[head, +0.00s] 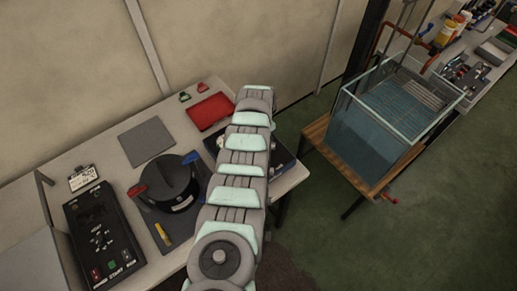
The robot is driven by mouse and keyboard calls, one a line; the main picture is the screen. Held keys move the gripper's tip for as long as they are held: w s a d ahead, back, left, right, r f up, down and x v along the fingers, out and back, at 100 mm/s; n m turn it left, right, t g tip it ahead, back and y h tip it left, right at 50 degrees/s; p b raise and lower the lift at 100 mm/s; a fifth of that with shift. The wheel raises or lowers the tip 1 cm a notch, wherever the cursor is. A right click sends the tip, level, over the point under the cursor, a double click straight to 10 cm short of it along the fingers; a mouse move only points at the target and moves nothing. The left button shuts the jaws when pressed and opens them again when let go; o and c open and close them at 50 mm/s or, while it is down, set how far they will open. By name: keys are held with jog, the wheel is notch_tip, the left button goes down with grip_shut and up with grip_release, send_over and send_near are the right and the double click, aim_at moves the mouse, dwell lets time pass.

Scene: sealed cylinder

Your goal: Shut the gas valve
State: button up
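A black round vessel (168,182) with a lid stands on the table at left. It has a red handle (137,190) on its left side and a blue handle (191,158) at its upper right. I cannot tell which fitting is the gas valve, or whether any is open or shut. Another small red handle (389,200) sits low by the water tank. My grey and pale green arm crosses the middle of the head view, right of the vessel. My gripper is not visible; the arm hides part of the table.
The table holds a black control panel (98,240), a grey mat (147,141), a red tray (211,111) and a yellow-handled tool (162,234). A dark blue box (283,158) is partly behind my arm. The glass water tank (372,130) stands on a wooden stand at right.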

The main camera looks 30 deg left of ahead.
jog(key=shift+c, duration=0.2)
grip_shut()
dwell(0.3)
